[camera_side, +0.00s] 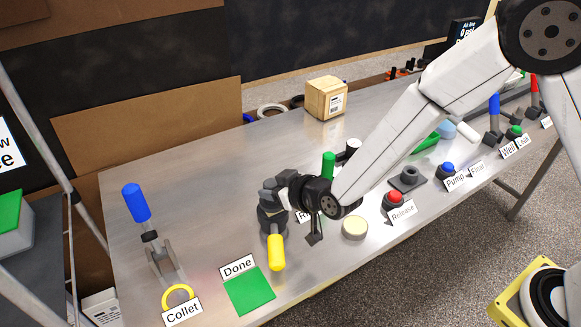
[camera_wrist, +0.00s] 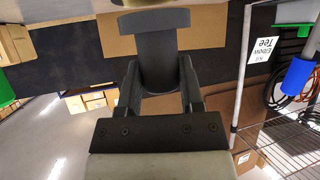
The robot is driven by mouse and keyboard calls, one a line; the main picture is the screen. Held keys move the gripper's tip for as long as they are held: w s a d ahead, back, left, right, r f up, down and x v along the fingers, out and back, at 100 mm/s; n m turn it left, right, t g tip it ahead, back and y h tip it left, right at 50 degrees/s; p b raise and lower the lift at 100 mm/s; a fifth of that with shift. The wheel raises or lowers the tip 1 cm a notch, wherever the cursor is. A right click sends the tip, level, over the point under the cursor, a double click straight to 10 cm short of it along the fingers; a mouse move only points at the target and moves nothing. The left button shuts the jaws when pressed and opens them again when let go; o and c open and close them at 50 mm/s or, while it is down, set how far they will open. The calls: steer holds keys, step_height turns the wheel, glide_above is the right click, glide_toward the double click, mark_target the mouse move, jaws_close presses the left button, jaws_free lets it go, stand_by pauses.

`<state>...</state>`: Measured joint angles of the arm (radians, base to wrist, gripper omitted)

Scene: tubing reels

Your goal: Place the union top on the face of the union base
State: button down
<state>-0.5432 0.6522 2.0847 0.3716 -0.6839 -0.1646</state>
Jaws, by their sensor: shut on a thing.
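My gripper (camera_wrist: 160,80) is shut on a dark grey part, apparently the union top (camera_wrist: 156,45). In the wrist view the part has a rounded body between the fingers and a wider flange at the picture's top. In the side view my gripper (camera_side: 274,190) is low over the table's front left, directly above or against a dark round fixture (camera_side: 268,220) with a yellow handle (camera_side: 276,252). The held part blends with the dark fingers there, and I cannot tell whether it touches the fixture. A dark square plate with a short ring (camera_side: 407,178), possibly the union base, stands to the right.
A blue-handled clamp (camera_side: 137,203) stands at the left by the Collet sign (camera_side: 182,313). A green Done pad (camera_side: 250,291) lies at the front. A pale yellow disc (camera_side: 355,228) and red Release button (camera_side: 394,199) are to the right. The table's back left is clear.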

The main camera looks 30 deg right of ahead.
steer(key=shift+f, duration=0.45)
steer(key=shift+f, duration=0.15)
steer(key=shift+c, duration=1.2)
jaws_free()
steer(key=shift+r, duration=0.2)
steer(key=v, duration=1.2)
